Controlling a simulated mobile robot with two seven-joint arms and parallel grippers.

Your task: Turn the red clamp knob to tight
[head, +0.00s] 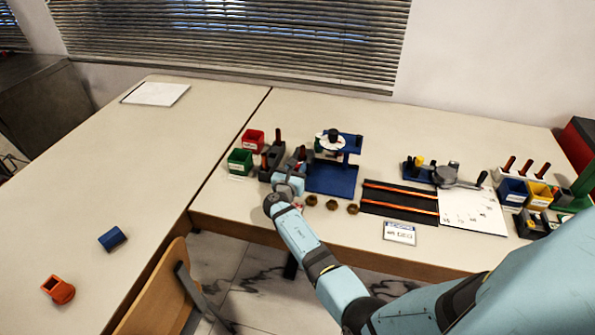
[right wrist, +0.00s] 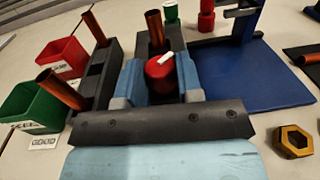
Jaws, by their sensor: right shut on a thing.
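The red clamp knob (right wrist: 160,70) is a round red cap with a white mark on top, on a dark grey fixture (right wrist: 172,40). The white mark slants up to the right in the right wrist view. My right gripper (right wrist: 161,80) is shut on the knob, with one blue-grey finger on each side of it. In the head view my right gripper (head: 288,182) reaches down at the fixture, and I cannot make out the knob there. My left gripper is not in view.
A red bin (right wrist: 63,60) and a green bin (right wrist: 32,107) stand left of the fixtures. A blue stand (head: 332,180) is close on the right. Brass-coloured nuts (head: 332,205) lie near the front edge. A black rack (head: 400,200) lies further right.

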